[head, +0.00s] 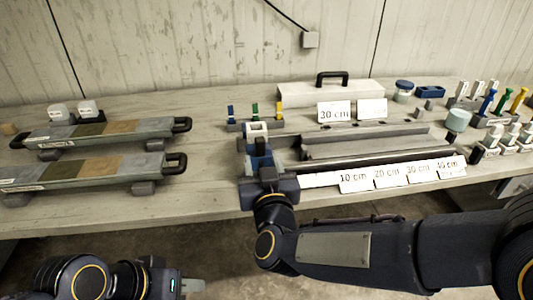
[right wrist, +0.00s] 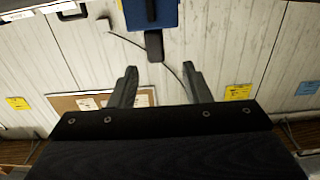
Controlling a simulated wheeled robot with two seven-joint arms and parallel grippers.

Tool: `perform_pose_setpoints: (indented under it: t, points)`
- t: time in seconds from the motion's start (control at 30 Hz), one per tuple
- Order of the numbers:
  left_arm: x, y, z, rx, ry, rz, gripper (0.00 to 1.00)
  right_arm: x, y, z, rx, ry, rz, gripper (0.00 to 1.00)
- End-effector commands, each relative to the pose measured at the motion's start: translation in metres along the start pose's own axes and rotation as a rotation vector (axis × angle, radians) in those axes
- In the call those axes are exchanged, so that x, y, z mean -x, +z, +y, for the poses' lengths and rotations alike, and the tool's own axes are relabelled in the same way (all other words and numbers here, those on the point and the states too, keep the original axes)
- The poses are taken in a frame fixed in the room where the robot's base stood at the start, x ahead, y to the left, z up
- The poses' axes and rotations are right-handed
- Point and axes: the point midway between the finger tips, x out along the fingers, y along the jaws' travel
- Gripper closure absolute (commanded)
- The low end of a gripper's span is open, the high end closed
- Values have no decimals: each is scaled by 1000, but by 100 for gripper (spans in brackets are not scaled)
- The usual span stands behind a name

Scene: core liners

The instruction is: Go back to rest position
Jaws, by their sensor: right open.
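My right arm reaches in from the right in the head view, and its gripper (head: 264,178) is at the table's front edge, by the left end of the long grey tray (head: 370,146). In the right wrist view the two fingers (right wrist: 160,80) stand apart with nothing between them. A blue block with a dark tab (right wrist: 154,46) is beyond the fingertips there. My left gripper (head: 180,284) is low at the bottom left, below the table edge and away from objects. Its fingers are too small and partly hidden to read.
Two long core liners (head: 100,132) (head: 85,172) lie on supports at the left of the table (head: 215,200). Length cards (head: 390,176) line the tray's front. A handled box (head: 310,93) stands behind. Coloured markers (head: 488,101) and small jars crowd the right end.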

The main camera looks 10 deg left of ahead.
Motion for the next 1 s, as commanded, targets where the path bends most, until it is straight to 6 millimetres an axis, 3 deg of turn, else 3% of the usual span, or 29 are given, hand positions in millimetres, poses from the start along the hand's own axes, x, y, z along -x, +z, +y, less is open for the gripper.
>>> perform_pose_setpoints:
  t: [0.13,0.23,0.37,0.43,0.57,0.7,0.9,1.0]
  points:
    - [1,-1,1,0,0,0,64,0,-3,3,-5,-2,-3,56]
    - [8,-4,4,0,0,0,64,2,-16,20,-41,-20,-28,56]
    - [24,-12,11,0,0,0,64,18,-45,68,-134,-76,-116,56]
    - [35,-18,16,0,0,0,64,38,-56,98,-190,-106,-193,56]
    - [53,-27,24,0,0,0,64,95,-61,149,-281,-126,-367,56]
    - [71,-36,33,0,0,0,64,174,-50,188,-372,-80,-585,56]
    - [89,-45,41,0,0,0,64,279,-23,211,-495,63,-861,56]
    - [93,-47,43,0,0,0,64,310,-13,212,-536,119,-943,56]
